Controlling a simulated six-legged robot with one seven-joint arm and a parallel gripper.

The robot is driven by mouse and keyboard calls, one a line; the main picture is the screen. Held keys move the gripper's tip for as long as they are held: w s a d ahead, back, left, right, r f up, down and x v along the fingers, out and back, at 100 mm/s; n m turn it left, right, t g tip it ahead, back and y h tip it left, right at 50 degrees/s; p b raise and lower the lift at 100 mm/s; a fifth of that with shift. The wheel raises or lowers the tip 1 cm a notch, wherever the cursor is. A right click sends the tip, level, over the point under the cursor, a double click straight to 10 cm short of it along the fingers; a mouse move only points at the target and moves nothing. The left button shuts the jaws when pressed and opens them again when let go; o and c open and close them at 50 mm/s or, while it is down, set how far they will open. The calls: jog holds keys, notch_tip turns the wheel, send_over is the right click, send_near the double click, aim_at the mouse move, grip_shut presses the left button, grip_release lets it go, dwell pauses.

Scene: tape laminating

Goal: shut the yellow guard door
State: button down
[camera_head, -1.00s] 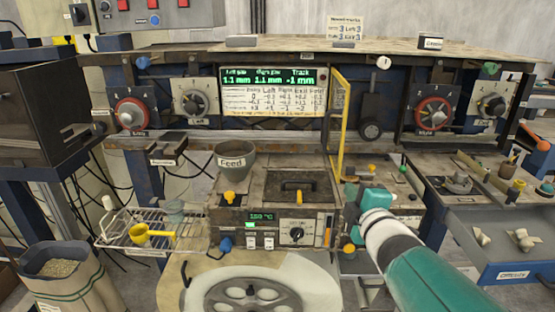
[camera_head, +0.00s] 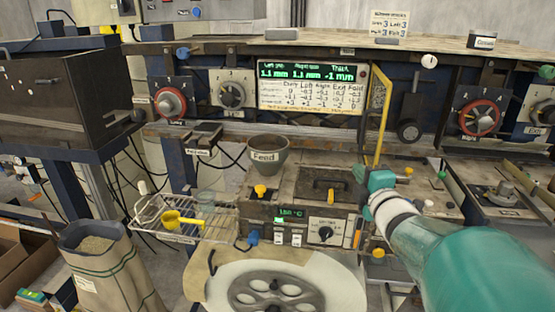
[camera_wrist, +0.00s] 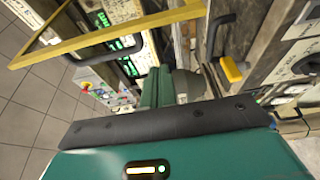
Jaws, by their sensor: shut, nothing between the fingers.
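The yellow guard door (camera_head: 382,122) is a thin yellow frame with a mesh panel. It stands open, seen nearly edge-on, at the right side of the machine's top, below and right of the display. In the wrist view its yellow frame (camera_wrist: 110,35) crosses the upper left.
The grey Feed bowl (camera_head: 267,158) stands left of the machine top. A bench with small parts is at the right.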

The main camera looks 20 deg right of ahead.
jog(key=d, duration=0.4)
jog(key=shift+w, duration=0.25)
jog(key=shift+d, duration=0.2)
